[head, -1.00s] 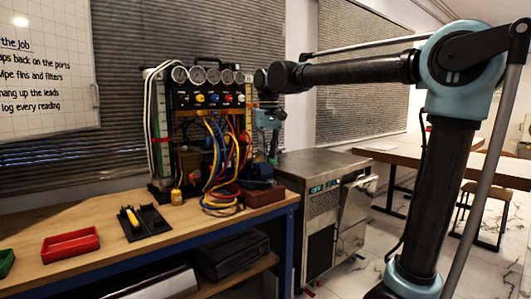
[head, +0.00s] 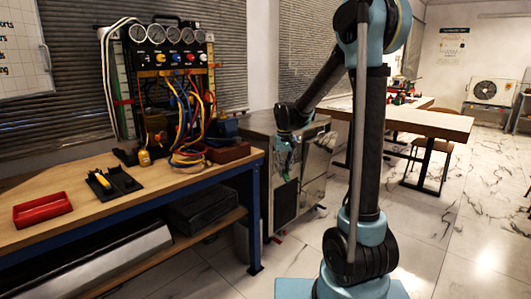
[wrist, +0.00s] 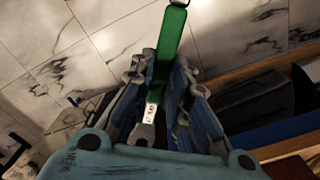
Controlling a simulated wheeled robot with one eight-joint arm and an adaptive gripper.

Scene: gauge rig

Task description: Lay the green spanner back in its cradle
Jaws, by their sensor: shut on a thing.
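In the wrist view my gripper (wrist: 165,75) is shut on the green spanner (wrist: 171,40). Its green handle points up and away between the fingers, and its metal end with a white label lies near the palm.
A red tray (head: 42,210) sits left of the cradle on the workbench (head: 170,190). The gauge rig (head: 165,80) with hoses stands at the bench's back. The steel cabinet (head: 300,190) is right of the bench. Tiled floor (head: 460,225) is open at right.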

